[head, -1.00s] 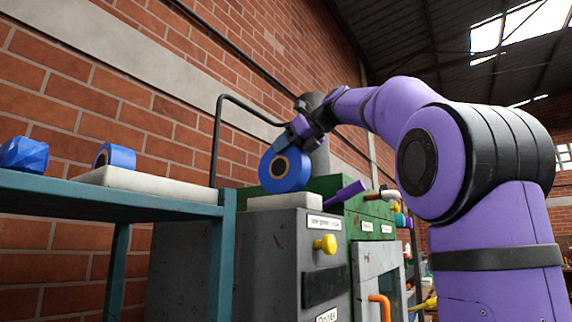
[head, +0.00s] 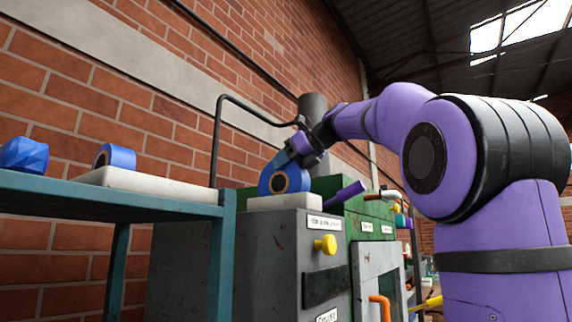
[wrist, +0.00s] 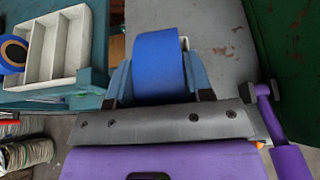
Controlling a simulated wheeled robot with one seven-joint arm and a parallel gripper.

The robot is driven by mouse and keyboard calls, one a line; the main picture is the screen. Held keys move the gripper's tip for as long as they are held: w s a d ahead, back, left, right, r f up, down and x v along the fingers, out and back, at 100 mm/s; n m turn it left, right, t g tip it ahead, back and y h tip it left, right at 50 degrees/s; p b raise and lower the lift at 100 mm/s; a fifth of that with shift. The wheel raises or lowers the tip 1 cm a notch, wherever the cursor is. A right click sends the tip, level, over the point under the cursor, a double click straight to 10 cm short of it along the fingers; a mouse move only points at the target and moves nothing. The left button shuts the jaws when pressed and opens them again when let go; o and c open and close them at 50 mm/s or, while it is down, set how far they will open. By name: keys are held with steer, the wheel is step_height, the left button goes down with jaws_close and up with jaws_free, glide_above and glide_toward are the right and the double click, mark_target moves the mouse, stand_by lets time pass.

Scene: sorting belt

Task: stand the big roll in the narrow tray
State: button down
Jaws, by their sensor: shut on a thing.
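The big roll (head: 278,181) is blue with a tan and dark core. It stands on edge at the narrow tray (head: 284,203), a pale tray on top of the grey cabinet. Its lower edge meets or dips behind the tray's rim; I cannot tell if it touches the floor of the tray. My gripper (head: 288,160) is shut on the roll from above. In the wrist view the roll (wrist: 160,66) sits between my fingers and hides nearly all of the narrow tray; only a pale bit (wrist: 185,44) shows.
A teal bench (head: 150,202) at left bears a white compartment tray (head: 165,187), a smaller blue roll (head: 117,157) and a blue faceted object (head: 24,154). A purple bar (head: 345,195) and a green cabinet (head: 330,184) stand close to the right. A dark bent pipe (head: 217,140) rises behind.

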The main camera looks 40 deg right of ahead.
steer(key=c, duration=0.5)
jaws_free()
steer(key=shift+f, duration=0.1)
steer(key=shift+s+r, duration=0.2)
steer(key=shift+r, duration=0.05)
steer(key=v, duration=1.1)
steer(key=shift+s+d+r, duration=0.1)
steer(key=shift+s+d, duration=0.05)
steer(key=shift+s, duration=0.15)
